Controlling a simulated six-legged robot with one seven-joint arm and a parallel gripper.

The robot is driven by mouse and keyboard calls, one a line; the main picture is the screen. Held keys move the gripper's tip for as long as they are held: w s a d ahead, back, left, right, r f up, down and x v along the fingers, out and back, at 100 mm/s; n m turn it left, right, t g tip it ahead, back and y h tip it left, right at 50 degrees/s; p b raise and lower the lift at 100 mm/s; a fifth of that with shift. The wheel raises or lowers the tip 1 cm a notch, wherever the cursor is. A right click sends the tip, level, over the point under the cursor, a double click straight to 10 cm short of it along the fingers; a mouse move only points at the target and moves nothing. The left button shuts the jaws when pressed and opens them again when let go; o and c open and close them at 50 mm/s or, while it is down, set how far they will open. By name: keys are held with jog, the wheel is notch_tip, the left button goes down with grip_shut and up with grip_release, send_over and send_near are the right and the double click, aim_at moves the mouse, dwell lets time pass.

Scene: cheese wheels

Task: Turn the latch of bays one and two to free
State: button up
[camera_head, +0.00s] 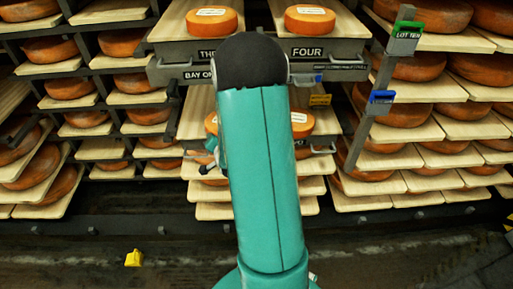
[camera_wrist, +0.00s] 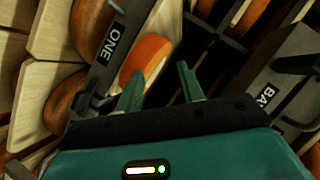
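In the wrist view my gripper (camera_wrist: 162,78) has its two teal fingers apart, with nothing visible between them. The bay label ONE (camera_wrist: 112,42) is on a dark grey rail left of the fingers. A dark bracket-like part (camera_wrist: 88,100) sits just below that label; I cannot tell whether it is a latch or how it is turned. An orange cheese wheel (camera_wrist: 146,58) lies beyond the left finger. In the head view my teal arm covers the middle, and latch positions cannot be read.
The head view shows the upper rail with a FOUR label (camera_head: 307,52) and a sign BAY O… (camera_head: 197,75). A green lot tag (camera_head: 406,34) and a blue clip (camera_head: 382,97) are on the right post. A yellow object (camera_head: 134,258) lies on the open floor.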

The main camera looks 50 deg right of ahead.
jog(key=s+d+f+m+h, duration=0.4)
jog(key=s+f+m, duration=0.2)
jog(key=s+f, duration=0.2)
jog(key=s+d+f+m+h, duration=0.3)
jog(key=s+d+f+m, duration=0.1)
jog(key=s+f+m, duration=0.25)
jog(key=shift+n, duration=0.35)
jog(key=x, duration=1.2)
jog(key=shift+w+d+f, duration=0.1)
jog(key=shift+d+f, duration=0.1)
jog(key=shift+d, duration=0.25)
grip_shut()
